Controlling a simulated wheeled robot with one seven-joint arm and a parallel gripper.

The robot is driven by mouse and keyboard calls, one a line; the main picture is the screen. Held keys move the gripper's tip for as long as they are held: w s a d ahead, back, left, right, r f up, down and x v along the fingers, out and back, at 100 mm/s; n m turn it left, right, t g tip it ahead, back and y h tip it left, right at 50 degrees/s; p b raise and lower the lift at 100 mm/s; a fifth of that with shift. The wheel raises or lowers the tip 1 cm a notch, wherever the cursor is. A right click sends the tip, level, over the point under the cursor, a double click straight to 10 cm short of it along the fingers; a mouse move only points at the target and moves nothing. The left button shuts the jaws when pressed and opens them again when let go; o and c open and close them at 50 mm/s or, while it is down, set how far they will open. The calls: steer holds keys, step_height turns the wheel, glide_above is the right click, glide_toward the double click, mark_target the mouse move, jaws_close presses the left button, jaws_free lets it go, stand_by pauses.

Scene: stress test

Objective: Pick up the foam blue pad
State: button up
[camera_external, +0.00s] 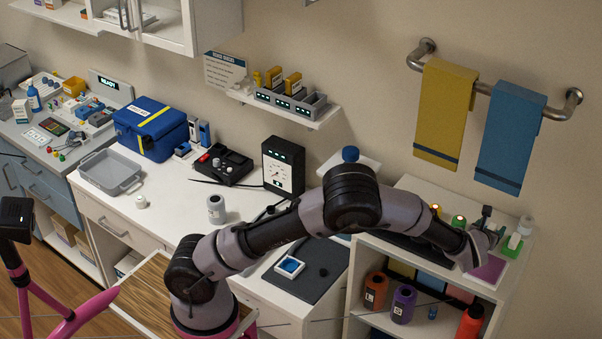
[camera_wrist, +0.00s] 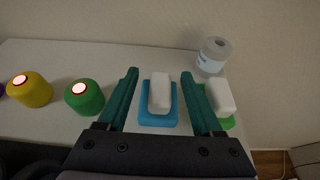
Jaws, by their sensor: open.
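A blue pad (camera_wrist: 158,122) lies on the white surface (camera_wrist: 50,55) in the wrist view, with a white block (camera_wrist: 160,92) on top of it. My gripper (camera_wrist: 160,75) is open, with one teal finger to the left of the pad and one to the right. The jaws look empty, and I cannot tell how high the fingers are above the surface. In the external view my gripper (camera_external: 490,228) is over the top of the white shelf unit (camera_external: 408,184) at the right. The blue pad cannot be made out there.
A green pad (camera_wrist: 228,123) with a white block lies just right of the right finger. A clear, white-labelled container (camera_wrist: 213,55) stands behind it. Green (camera_wrist: 84,97) and yellow (camera_wrist: 30,89) round-topped items stand to the left. The wall is close behind.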

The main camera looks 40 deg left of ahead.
mark_target(495, 224)
steer(key=x, duration=0.5)
steer(key=shift+s+d+f, duration=0.1)
steer(key=shift+f, duration=0.2)
steer(key=c, duration=1)
steer(key=shift+o, duration=0.2)
steer(key=shift+r, duration=0.1)
